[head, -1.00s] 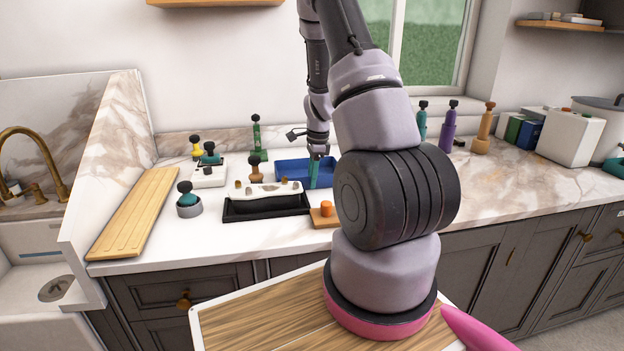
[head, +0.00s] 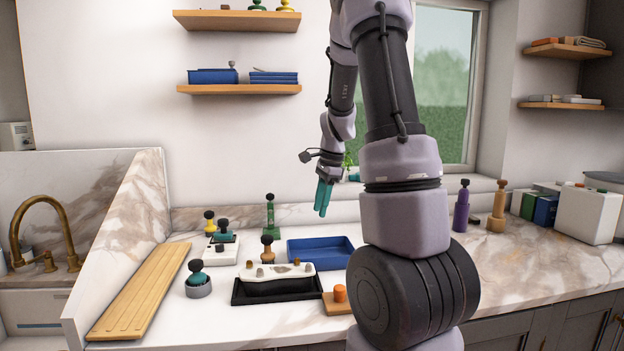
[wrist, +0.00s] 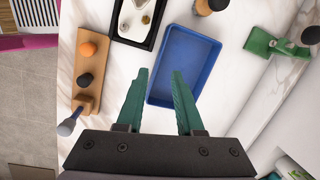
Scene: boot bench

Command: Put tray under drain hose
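A shallow blue tray (head: 322,263) lies empty on the marble counter, behind and to the right of a black tray. It also shows in the wrist view (wrist: 186,62), beyond my fingertips. My gripper (head: 323,198) has teal fingers and hangs above the counter, clear of the blue tray. In the wrist view my gripper (wrist: 160,75) is open, with nothing between its fingers. I cannot make out a drain hose in either view.
A wooden block with an orange knob (head: 339,294), a wooden board (head: 140,295) and several knobbed tools stand around. A green bracket (wrist: 263,42) is right of the tray.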

